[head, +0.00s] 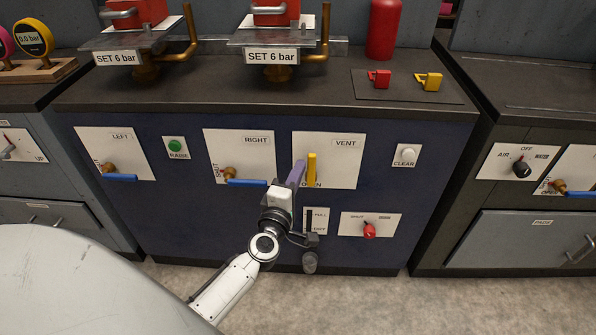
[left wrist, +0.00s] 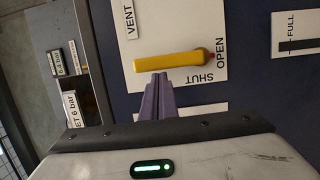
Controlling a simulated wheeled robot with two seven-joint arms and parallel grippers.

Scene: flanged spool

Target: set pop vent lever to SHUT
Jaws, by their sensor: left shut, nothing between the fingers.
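The vent lever (head: 311,169) is a yellow bar on the white VENT plate (head: 345,148) of the dark blue cabinet front. It stands upright in the head view, its lower end by the word OPEN. In the left wrist view the lever (left wrist: 170,62) lies across the picture, with a red mark at its OPEN end and SHUT printed below that end. My left gripper (head: 297,171) has purple fingers, shut and empty, just left of the lever. In the left wrist view its fingertips (left wrist: 156,80) reach the lever's lower edge; I cannot tell whether they touch. My right gripper is out of view.
The RIGHT valve with its blue handle (head: 247,182) is left of my gripper. A white CLEAR button (head: 405,155) is right of the VENT plate. Below are a FULL gauge plate (head: 321,218) and a red knob (head: 369,230). The countertop (head: 200,92) overhangs above.

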